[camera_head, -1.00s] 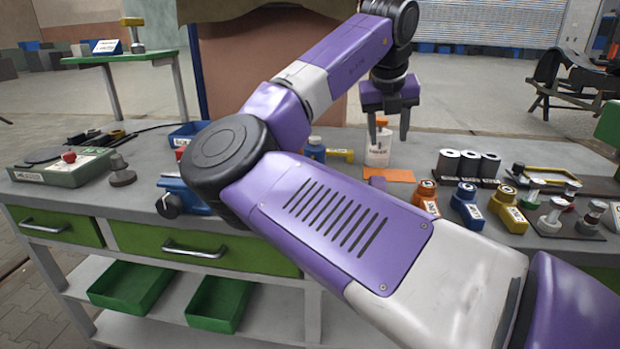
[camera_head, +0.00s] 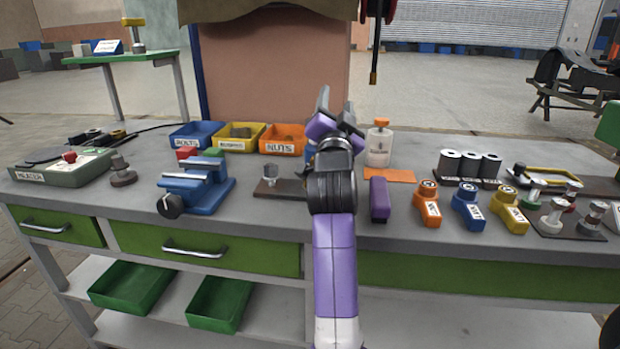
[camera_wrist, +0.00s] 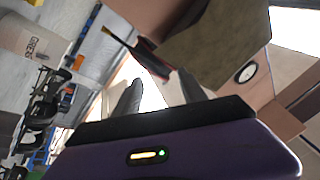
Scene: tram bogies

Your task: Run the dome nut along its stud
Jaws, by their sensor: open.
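A small grey capped piece (camera_head: 270,173) stands upright on a dark brown plate (camera_head: 262,190) at mid-bench, just left of my arm. It may be the dome nut on its stud, but it is too small to tell. My arm hides the plate's right side. My gripper (camera_head: 336,103) is open and empty, raised above the bench with its fingers pointing up and away from the plate. In the wrist view my gripper's two grey fingers (camera_wrist: 158,88) stand apart with nothing between them. I see no dome nut in that view.
A blue vise (camera_head: 196,186) stands left of the plate. Blue, yellow and orange bins (camera_head: 284,147) stand behind. A white bottle (camera_head: 379,147), a purple block (camera_head: 380,200) and several labelled coloured pieces (camera_head: 467,207) are to the right.

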